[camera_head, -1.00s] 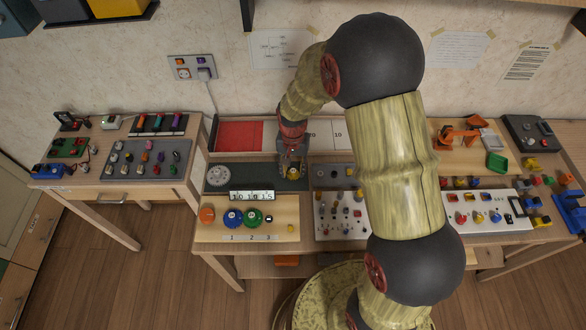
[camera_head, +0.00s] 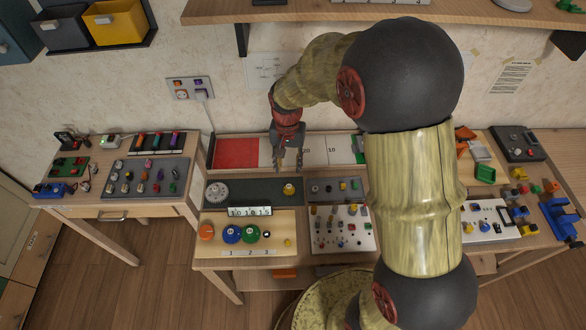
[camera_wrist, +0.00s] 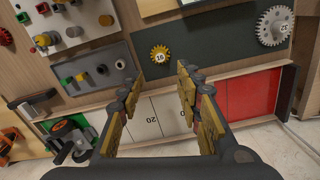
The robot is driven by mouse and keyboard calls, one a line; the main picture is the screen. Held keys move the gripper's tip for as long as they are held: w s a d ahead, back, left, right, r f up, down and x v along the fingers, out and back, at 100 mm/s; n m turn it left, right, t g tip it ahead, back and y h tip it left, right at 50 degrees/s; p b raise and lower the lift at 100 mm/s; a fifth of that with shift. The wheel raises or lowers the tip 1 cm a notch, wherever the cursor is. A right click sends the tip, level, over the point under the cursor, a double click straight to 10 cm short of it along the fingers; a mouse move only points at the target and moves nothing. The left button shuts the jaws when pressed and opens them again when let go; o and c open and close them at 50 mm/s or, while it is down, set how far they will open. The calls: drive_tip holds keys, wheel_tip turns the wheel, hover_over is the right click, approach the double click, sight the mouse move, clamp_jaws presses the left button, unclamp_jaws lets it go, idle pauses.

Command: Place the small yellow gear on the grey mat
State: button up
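The small yellow gear (camera_head: 289,189) lies on the dark grey mat (camera_head: 260,183), towards the mat's right end. It also shows in the wrist view (camera_wrist: 160,54), marked with a number, on the same mat (camera_wrist: 215,38). My gripper (camera_head: 289,168) is above and behind the gear, apart from it. In the wrist view my gripper (camera_wrist: 157,80) has its two fingers spread with nothing between them.
A large grey gear (camera_head: 217,191) sits at the mat's left end. In front, a wooden board holds an orange (camera_head: 206,232), a blue (camera_head: 231,234) and a green (camera_head: 250,234) piece. A red panel (camera_head: 237,153) and white numbered panels stand behind. A peg panel (camera_head: 335,188) is to the right.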

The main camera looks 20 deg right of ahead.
drive_tip(key=s+r+n+t, duration=0.2)
drive_tip(key=s+r, duration=0.4)
drive_tip(key=r, duration=0.4)
drive_tip(key=s+r+n+t, duration=0.2)
drive_tip(key=s+r, duration=0.5)
drive_tip(key=r, duration=0.3)
drive_tip(key=s+r+n+t, duration=0.1)
drive_tip(key=s+r+n, duration=0.1)
drive_tip(key=s, duration=0.7)
drive_tip(key=shift+r+t, duration=0.3)
drive_tip(key=shift+r, duration=0.25)
